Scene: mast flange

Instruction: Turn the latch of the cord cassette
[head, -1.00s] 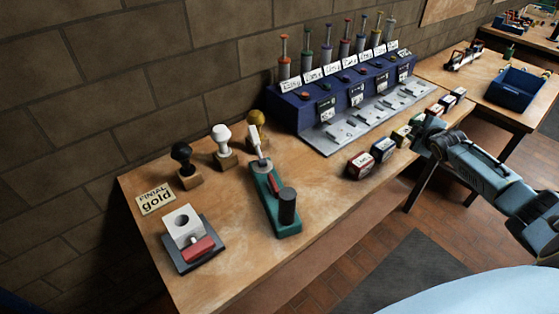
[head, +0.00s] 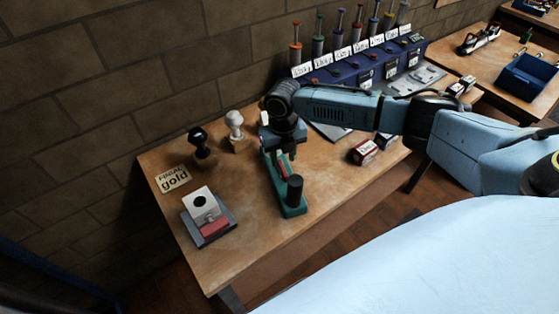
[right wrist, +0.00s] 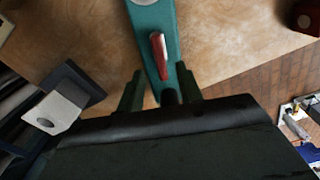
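No part is clearly labelled as the cord cassette. A teal fixture (head: 291,208) stands on the table, with a red lever (head: 284,169) along its top and a black cylinder (head: 294,187) at its near end. My right gripper (head: 284,152) is over the far part of the fixture and hides it in the head view. In the right wrist view the gripper (right wrist: 160,72) is open, with its fingers either side of the teal fixture (right wrist: 152,22). The red lever (right wrist: 159,52) lies between and ahead of the fingertips; I cannot tell whether they touch it. My left gripper is not in view.
A white block (head: 203,200) with a hole and a red part sits on a grey plate left of the fixture. A red box (head: 364,152) is to the right, before a blue rack (head: 350,66).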

